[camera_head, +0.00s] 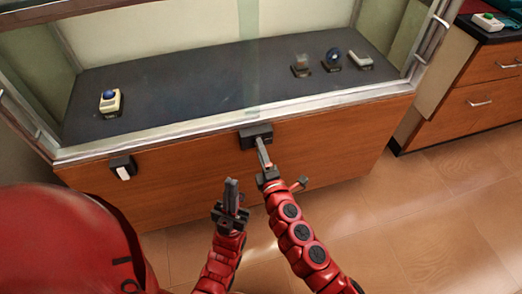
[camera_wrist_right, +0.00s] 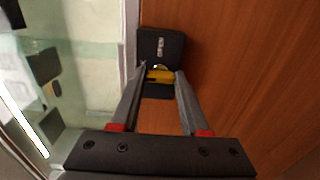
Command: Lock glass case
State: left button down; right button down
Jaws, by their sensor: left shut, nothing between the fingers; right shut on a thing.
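The glass case (camera_head: 160,142) has a metal frame and a wooden base. A black lock box (camera_head: 256,132) sits at the middle of its front, just under the frame; it fills the upper middle of the right wrist view (camera_wrist_right: 162,45). My right gripper (camera_head: 262,150) reaches up to this box. In the right wrist view its fingertips are shut on a small yellow piece (camera_wrist_right: 160,76), which looks like a key or knob, against the box. Whether it is inserted or turned cannot be told. My left gripper (camera_head: 231,187) is shut and empty, lower and left, apart from the case.
Inside the case, several small devices stand on a dark shelf (camera_head: 200,85). A small black box with a white piece (camera_head: 123,168) is on the wooden front at left. A wooden drawer cabinet (camera_head: 480,90) stands at right. The tiled floor (camera_head: 400,220) is clear.

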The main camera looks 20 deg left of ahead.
jog(key=shift+c, duration=2)
grip_release()
jog(key=v, duration=1.7)
jog(key=shift+s+d, duration=0.1)
jog(key=shift+d, duration=0.05)
